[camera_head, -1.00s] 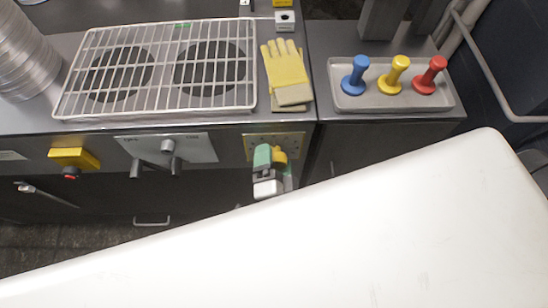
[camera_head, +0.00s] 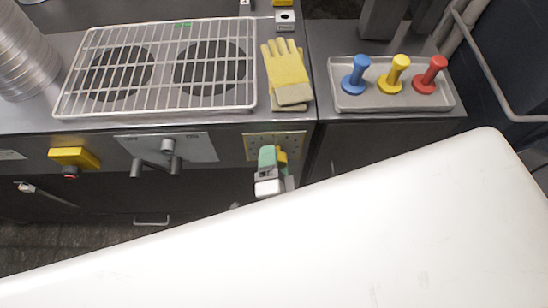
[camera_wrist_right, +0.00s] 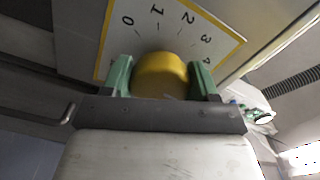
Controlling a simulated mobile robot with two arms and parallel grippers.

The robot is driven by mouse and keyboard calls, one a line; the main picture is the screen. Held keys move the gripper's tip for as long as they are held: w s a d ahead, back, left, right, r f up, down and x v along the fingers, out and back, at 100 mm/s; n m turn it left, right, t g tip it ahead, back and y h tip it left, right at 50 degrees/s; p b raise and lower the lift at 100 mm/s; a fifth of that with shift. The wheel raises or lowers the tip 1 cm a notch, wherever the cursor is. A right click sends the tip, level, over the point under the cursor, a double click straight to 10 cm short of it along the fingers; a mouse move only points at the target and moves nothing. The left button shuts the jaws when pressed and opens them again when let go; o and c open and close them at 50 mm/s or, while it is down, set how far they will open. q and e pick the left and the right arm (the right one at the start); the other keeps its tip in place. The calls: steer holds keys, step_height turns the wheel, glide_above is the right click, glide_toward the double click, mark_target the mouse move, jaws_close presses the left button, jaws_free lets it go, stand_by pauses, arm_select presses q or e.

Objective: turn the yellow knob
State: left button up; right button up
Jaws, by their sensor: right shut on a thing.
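The yellow knob (camera_wrist_right: 161,75) sits on a white dial plate (camera_wrist_right: 180,28) with a yellow border and printed numbers, seen in the right wrist view. My right gripper (camera_wrist_right: 161,80) has its two green fingers on either side of the knob, shut on it. My left gripper is not in view.
A wire rack (camera_head: 160,100) lies over two dark burners on the counter. Yellow gloves (camera_head: 288,75) lie at its right. A tray (camera_head: 440,98) holds blue, yellow and red handled pieces. A yellow box with a red button (camera_head: 74,158) is on the front panel at left.

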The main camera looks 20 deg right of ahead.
steer(key=m, duration=0.4)
steer(key=shift+b, duration=0.3)
steer(key=m+b, duration=0.1)
steer(key=m, duration=0.5)
steer(key=shift+b, duration=0.35)
steer(key=o, duration=0.9)
steer(key=shift+o, duration=0.2)
steer(key=b+v, duration=0.2)
steer(key=v, duration=0.8)
steer(key=shift+s, duration=0.4)
